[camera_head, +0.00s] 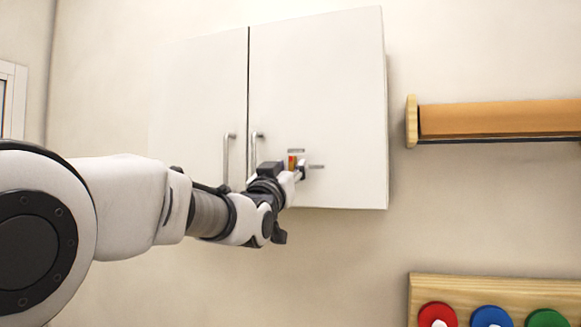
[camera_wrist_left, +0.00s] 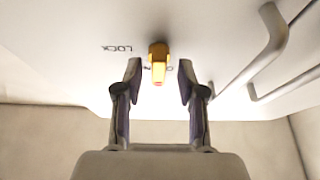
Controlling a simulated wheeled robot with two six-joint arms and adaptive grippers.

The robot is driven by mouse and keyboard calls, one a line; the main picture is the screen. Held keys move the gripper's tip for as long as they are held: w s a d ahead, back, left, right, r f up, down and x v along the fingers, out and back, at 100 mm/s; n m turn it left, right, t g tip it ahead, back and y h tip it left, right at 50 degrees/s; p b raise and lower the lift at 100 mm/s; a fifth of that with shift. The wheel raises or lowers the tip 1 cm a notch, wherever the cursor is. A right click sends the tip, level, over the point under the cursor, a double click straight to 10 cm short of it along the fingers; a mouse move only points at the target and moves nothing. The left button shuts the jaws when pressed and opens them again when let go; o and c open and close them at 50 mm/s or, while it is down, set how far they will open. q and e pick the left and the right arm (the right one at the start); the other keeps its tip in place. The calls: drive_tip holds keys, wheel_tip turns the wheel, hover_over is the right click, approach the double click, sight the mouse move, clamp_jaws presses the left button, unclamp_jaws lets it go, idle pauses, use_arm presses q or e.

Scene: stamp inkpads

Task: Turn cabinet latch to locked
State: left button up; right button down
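The white cabinet (camera_head: 315,80) hangs on the wall with two closed doors. Its latch (camera_head: 292,161), yellow-orange with a red part, sits low on the right door, partly hidden by my left gripper (camera_head: 303,170). In the left wrist view the latch (camera_wrist_left: 158,52) shows between and slightly beyond the two fingertips, its red tip towards the gripper. The left gripper (camera_wrist_left: 160,68) is open, with a gap on each side of the latch and no contact visible. An upside-down "LOCK" label (camera_wrist_left: 117,48) is left of the latch; another marking is mostly hidden. My right gripper is not in view.
Two vertical bar handles (camera_head: 227,160) (camera_head: 256,150) stand out from the doors left of the latch. A wooden shelf (camera_head: 495,118) is on the wall to the right. A wooden board (camera_head: 425,290) with red, blue and green round pads is below it.

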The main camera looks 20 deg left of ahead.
use_arm(q)
drive_tip(key=shift+w+d+r, duration=0.2)
drive_tip(key=shift+w, duration=0.25)
drive_tip(key=shift+s+a, duration=0.1)
drive_tip(key=shift+s, duration=0.15)
drive_tip(key=shift+c, duration=0.3)
clamp_jaws()
